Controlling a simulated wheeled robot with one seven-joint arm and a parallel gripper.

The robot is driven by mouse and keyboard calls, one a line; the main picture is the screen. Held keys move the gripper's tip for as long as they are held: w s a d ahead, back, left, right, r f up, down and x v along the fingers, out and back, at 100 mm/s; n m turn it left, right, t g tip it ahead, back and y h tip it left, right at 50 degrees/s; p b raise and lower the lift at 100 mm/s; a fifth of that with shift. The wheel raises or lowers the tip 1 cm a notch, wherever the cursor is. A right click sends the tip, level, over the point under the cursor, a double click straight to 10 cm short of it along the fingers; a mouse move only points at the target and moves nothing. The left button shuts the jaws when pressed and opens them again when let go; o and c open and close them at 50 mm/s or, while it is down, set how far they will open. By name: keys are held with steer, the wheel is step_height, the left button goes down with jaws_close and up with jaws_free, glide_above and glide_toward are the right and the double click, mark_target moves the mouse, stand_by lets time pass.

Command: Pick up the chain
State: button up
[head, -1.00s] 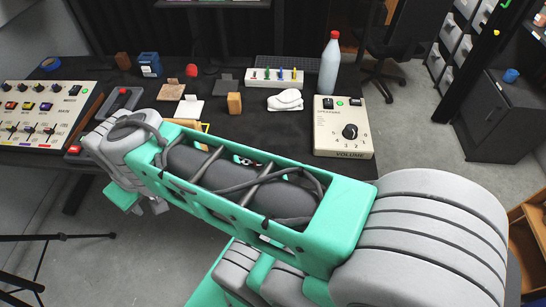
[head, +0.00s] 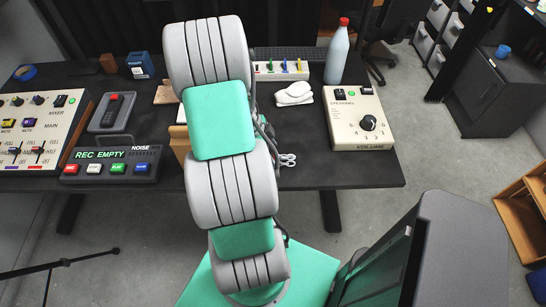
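A small pale, looped thing (head: 287,160) lies on the black table near its front edge, just right of my raised arm. It may be the chain, but it is too small to be sure. My arm stands across the middle of the head view and covers part of the table. My gripper is not visible; it is out of sight behind or beyond the arm links.
The black table (head: 310,178) holds a volume box (head: 357,118), a white mouse-like object (head: 294,94), a bottle (head: 337,52), a strip with coloured switches (head: 280,70), a REC EMPTY panel (head: 112,164) and a mixer (head: 38,128). Bare tabletop surrounds the looped thing.

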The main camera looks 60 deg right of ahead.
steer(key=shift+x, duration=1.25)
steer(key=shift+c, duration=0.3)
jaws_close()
